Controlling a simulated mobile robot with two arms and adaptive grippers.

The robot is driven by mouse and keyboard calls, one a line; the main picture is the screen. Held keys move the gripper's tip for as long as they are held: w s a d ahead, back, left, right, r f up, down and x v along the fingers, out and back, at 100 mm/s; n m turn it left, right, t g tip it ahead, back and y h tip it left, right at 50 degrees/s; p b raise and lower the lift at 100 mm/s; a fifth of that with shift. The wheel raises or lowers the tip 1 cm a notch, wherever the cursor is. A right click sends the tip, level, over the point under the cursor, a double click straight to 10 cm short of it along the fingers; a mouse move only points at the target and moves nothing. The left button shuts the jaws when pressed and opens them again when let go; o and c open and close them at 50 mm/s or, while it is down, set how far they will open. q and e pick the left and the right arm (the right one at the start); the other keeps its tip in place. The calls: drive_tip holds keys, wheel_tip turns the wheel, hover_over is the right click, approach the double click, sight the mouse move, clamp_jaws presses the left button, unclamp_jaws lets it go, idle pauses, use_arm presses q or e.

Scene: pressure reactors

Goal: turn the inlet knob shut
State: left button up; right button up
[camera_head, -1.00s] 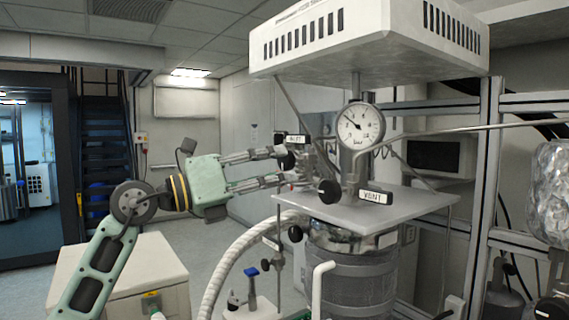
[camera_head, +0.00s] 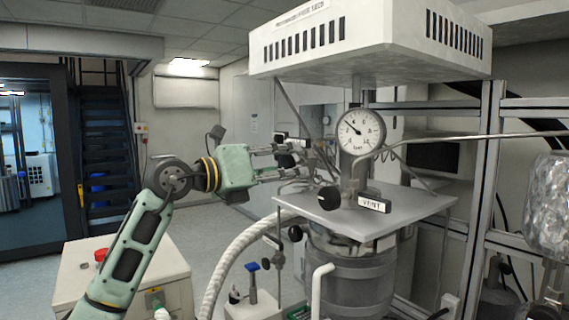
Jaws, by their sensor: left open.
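The inlet knob (camera_head: 287,160) is a small dark knob on the valve fittings at the left of the reactor head, below a partly covered white label. My left gripper (camera_head: 286,164) comes in from the left. Its jaws are open, with one finger above and one below the knob. The knob shows between the fingertips; contact cannot be told. The black vent knob (camera_head: 328,198) sits lower right, beside the VENT label (camera_head: 375,203). My right gripper is not in view.
A round pressure gauge (camera_head: 361,131) stands above the metal plate (camera_head: 415,203). A white hood (camera_head: 375,50) hangs overhead. A thin steel pipe (camera_head: 470,141) runs right. A white corrugated hose (camera_head: 232,250) curves below my left gripper. A white cabinet (camera_head: 175,262) stands lower left.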

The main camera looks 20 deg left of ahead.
use_arm(q)
drive_tip(key=shift+c, duration=0.5)
drive_tip(key=shift+d, duration=0.1)
drive_tip(key=c, duration=0.9)
